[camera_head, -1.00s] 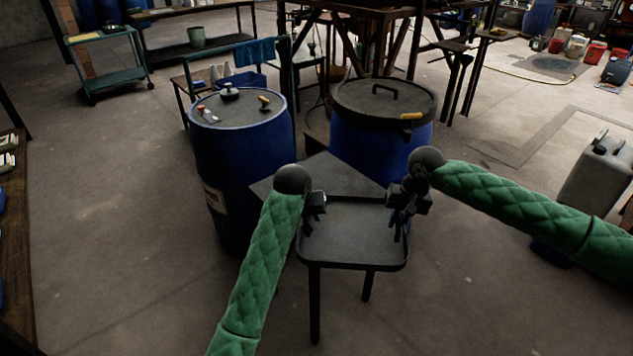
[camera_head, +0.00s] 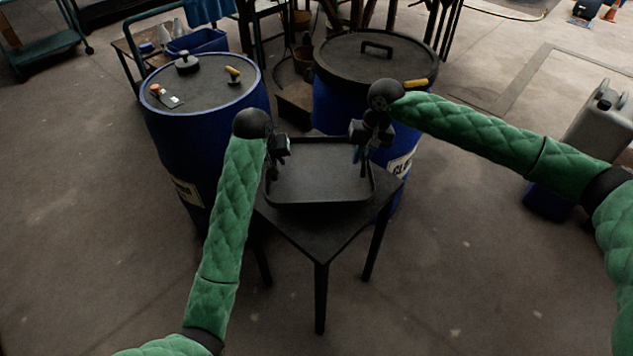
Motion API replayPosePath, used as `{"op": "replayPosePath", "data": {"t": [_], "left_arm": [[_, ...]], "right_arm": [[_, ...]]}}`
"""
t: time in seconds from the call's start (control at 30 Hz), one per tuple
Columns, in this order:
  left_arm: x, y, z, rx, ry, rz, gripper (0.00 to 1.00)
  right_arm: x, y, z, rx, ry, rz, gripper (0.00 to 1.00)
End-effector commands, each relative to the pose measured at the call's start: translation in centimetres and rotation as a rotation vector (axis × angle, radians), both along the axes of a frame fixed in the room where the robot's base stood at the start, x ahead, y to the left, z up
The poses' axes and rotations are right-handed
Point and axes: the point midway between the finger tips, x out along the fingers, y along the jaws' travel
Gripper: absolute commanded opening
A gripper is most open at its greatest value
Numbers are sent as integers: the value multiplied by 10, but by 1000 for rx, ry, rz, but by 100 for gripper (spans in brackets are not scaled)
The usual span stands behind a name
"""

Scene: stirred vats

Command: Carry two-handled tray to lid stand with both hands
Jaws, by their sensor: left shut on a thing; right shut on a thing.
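The dark, shallow rectangular tray (camera_head: 320,200) is between my two grippers in the head view and looks empty and about level. My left gripper (camera_head: 273,168) is shut on its left side, and my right gripper (camera_head: 362,158) is shut on its right side. The handles are mostly hidden by the grippers. The dark lid stand (camera_head: 322,236), a small table on thin legs, is beneath the tray in the picture. Its front corner shows, and the tray covers much of its top. I cannot tell whether the tray touches it.
A blue vat (camera_head: 200,135) with small items on its top stands close to the left. Another blue vat with a dark handled lid (camera_head: 345,58) stands behind the tray. A grey canister (camera_head: 600,125) is at the right. The floor in front is clear.

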Motion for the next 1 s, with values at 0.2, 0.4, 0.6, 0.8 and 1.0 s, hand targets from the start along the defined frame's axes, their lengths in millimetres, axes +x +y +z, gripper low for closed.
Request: {"op": "replayPosePath", "data": {"t": [0.2, 0.4, 0.6, 0.8, 1.0], "left_arm": [[0, 2, 0, 2, 0, 3, 0], [0, 2, 0, 2, 0, 3, 0], [0, 2, -4, 2, 0, 3, 0], [0, 2, -12, 2, 0, 3, 0], [0, 2, -21, 2, 0, 3, 0]], "right_arm": [[1, -2, 0, -3, 0, -3, 0], [1, -2, -1, -3, 0, -3, 0], [1, -2, -4, -3, -1, -3, 0], [1, -2, -12, -3, -1, -3, 0], [1, -2, -21, -3, -1, -3, 0]]}}
